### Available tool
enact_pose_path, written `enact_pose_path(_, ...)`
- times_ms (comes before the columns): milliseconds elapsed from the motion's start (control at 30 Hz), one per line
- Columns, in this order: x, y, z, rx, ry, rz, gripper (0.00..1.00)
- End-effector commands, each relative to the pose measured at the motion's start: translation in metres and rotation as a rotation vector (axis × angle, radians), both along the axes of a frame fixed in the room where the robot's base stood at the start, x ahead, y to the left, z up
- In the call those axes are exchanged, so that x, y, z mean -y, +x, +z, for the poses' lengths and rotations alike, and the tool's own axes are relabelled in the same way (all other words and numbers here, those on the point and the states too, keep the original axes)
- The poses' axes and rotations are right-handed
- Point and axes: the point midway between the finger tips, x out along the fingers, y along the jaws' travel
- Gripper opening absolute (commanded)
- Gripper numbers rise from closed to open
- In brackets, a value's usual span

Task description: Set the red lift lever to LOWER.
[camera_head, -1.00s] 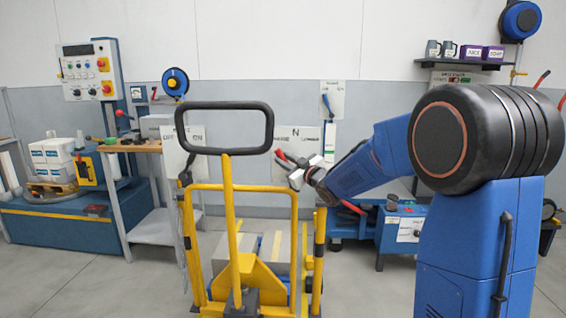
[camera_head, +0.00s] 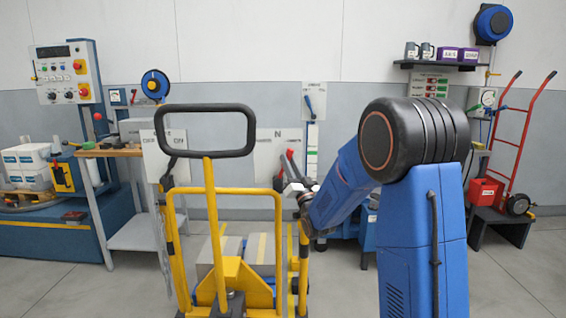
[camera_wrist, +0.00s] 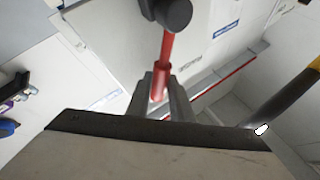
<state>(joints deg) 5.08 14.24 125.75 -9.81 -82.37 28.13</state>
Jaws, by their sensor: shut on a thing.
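The red lift lever (camera_head: 291,167) rises beside the right post of the yellow lift truck (camera_head: 209,220), in front of a white plate (camera_head: 268,150) marked N. My gripper (camera_head: 294,188) is at the lever from the right, low on its shaft. In the wrist view the lever's red shaft (camera_wrist: 166,52) with its dark knob (camera_wrist: 172,12) runs down between the fingers of my gripper (camera_wrist: 160,92), which are shut on it. The lever looks nearly upright in the head view. Its lower end is hidden, and I cannot read a LOWER mark.
The truck's black handle loop (camera_head: 205,130) stands left of my gripper. A second plate (camera_head: 170,152) with ON on it hangs at the truck's left post. A workbench (camera_head: 110,152) stands at the left, a red hand truck (camera_head: 516,140) at the right. Floor shows clear at front left.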

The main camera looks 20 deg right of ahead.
Motion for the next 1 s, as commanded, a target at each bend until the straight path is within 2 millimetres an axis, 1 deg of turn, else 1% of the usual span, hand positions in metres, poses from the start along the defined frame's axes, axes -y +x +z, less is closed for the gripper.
enact_pose_path(33,0.002,0.0,-0.004,0.008,0.032,0.001,0.0)
enact_pose_path(200,0.01,-0.003,-0.008,0.041,0.132,0.001,0.0)
enact_pose_path(433,0.016,-0.005,-0.012,0.066,0.213,0.0,0.0)
enact_pose_path(1000,0.019,-0.006,-0.014,0.077,0.245,-0.001,0.0)
